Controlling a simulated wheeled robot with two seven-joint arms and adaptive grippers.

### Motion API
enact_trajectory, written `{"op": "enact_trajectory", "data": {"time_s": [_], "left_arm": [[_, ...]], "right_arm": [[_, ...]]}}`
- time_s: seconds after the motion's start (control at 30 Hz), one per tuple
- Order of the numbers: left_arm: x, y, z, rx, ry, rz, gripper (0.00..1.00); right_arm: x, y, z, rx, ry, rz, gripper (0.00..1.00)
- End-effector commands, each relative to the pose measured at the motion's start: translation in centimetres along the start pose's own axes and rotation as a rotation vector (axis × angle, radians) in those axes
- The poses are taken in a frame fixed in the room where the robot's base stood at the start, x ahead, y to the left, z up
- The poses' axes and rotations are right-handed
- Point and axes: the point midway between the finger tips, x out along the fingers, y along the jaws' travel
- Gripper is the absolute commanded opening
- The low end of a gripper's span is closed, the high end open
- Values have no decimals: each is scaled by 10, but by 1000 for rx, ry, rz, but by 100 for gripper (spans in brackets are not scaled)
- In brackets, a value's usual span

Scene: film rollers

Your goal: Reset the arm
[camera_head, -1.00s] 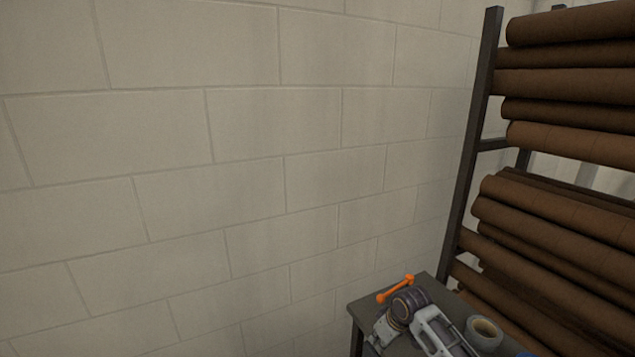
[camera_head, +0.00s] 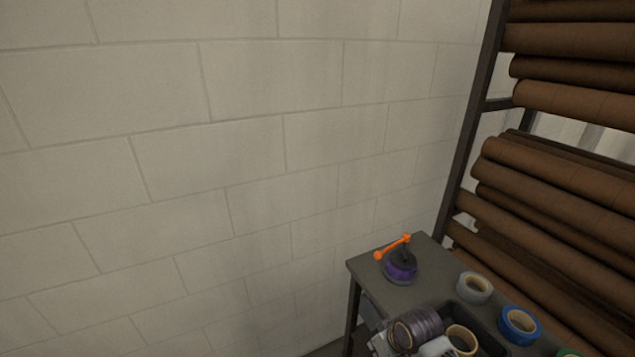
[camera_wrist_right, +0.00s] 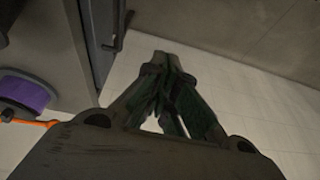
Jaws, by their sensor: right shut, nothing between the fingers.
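In the right wrist view, my right gripper (camera_wrist_right: 165,75) has its dark fingers together, with nothing between them. It hangs in open space in front of a pale block wall, beside a dark table-like edge. Part of my arm shows at the bottom of the head view, but I cannot make out the gripper there. A purple roll with an orange handle (camera_head: 400,268) stands on the dark table (camera_head: 371,264) at its back left corner. The purple (camera_wrist_right: 25,90) and orange also show at the left of the wrist view. My left gripper is out of view.
A grey tape roll (camera_head: 474,287), a blue tape roll (camera_head: 519,325) and a tan-cored roll (camera_head: 462,339) are on or by the table. A rack of several brown rolls (camera_head: 575,175) stands at the right. A block wall (camera_head: 200,150) fills the left.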

Motion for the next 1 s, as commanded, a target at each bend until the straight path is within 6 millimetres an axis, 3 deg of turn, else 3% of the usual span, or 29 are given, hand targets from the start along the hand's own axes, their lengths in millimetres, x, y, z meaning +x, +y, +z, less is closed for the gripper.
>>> {"op": "enact_trajectory", "data": {"time_s": [0.6, 1.0], "left_arm": [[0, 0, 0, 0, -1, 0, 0], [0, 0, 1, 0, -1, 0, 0]], "right_arm": [[-50, -5, 87, 168, -19, 94, 0], [-70, -1, 114, 225, -33, 138, 0]]}}
